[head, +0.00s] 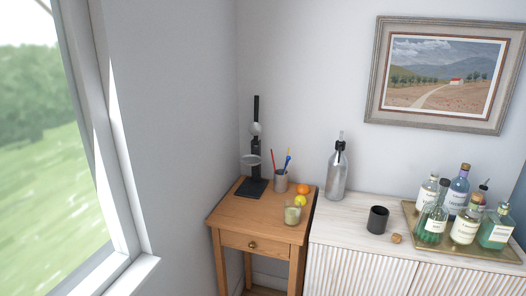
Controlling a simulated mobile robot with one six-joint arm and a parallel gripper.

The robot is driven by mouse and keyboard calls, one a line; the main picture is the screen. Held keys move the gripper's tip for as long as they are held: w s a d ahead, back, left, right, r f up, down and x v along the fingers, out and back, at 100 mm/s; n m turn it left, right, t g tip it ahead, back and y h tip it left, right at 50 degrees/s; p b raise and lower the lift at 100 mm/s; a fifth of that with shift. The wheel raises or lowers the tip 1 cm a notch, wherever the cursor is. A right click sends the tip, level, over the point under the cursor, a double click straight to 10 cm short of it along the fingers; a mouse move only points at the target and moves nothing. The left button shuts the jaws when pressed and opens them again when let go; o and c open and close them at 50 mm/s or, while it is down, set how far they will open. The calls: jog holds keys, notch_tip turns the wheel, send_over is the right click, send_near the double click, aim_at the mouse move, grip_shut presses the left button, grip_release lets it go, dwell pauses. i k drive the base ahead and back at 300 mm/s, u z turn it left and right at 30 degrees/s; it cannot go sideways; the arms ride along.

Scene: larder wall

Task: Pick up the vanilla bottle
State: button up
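Several labelled bottles stand on a gold tray (411,219) at the right of the head view. I cannot read the labels well enough to tell which is the vanilla bottle. A clear bottle with a white label (428,190) is at the back left. A bluish bottle with a cork (458,190) is at the back. A green-liquid bottle with a dark top (432,226) is at the front left. A pale bottle with a cork (465,229) is at the front middle. A green bottle (495,233) is at the right. My gripper is not in view.
A white ribbed cabinet (345,222) holds the tray, a black cup (377,220), a small cork (396,239) and a tall soda siphon (337,175). A wooden side table (235,212) holds a black stand (252,187), pencil cup (281,181), fruit and a glass (292,214).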

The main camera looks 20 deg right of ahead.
aim_at(429, 187)
jog(key=z, duration=4.45)
jog(key=i, duration=0.1)
jog(key=u, duration=2.75)
jog(key=i, duration=0.6)
jog(key=z, duration=0.1)
jog(key=k, duration=0.6)
